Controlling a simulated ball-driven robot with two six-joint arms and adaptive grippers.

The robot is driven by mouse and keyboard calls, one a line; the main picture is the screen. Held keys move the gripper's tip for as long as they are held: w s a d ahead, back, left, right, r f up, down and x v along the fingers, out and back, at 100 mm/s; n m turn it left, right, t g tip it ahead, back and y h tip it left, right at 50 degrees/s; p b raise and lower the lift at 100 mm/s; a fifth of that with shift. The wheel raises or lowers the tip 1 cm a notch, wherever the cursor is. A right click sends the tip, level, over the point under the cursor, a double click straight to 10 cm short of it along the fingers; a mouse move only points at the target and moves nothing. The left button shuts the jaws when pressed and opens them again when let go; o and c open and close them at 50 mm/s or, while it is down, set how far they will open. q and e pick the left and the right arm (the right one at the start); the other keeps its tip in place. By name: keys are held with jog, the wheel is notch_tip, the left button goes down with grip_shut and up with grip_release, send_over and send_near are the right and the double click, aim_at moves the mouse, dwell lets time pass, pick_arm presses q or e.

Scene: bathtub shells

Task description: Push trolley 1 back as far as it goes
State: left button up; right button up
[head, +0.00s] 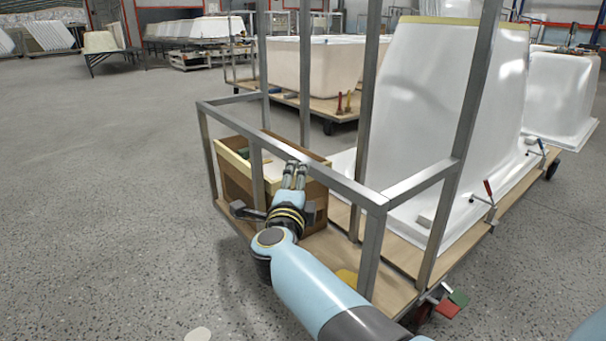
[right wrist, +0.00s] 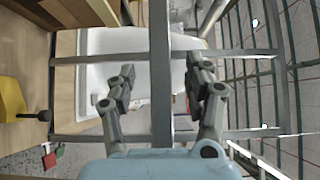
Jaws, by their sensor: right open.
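The near trolley has a wooden deck (head: 404,263), a grey steel frame and castors; no number on it is readable. A large white tub shell (head: 428,115) stands upside down on it. My right gripper (head: 293,178) is at the front top rail (head: 330,181) of the frame. In the right wrist view my right gripper (right wrist: 160,88) is open, one finger on each side of a grey bar (right wrist: 160,70), with visible gaps. I cannot tell whether it touches the rail in depth. My left gripper is not in view.
Red and green pedals (head: 452,302) stick out at the near corner. Another trolley with a cream tub (head: 312,66) stands behind. The grey floor at left is clear.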

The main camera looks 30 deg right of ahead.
jog(key=b+x, duration=0.2)
jog(key=x, duration=0.6)
jog(key=shift+w+d+f, duration=0.15)
jog(key=shift+w+d, duration=0.1)
jog(key=shift+w, duration=0.1)
jog(key=shift+w+d, duration=0.3)
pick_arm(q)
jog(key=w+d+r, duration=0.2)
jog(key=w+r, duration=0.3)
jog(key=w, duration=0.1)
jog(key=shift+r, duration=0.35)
pick_arm(e)
grip_shut()
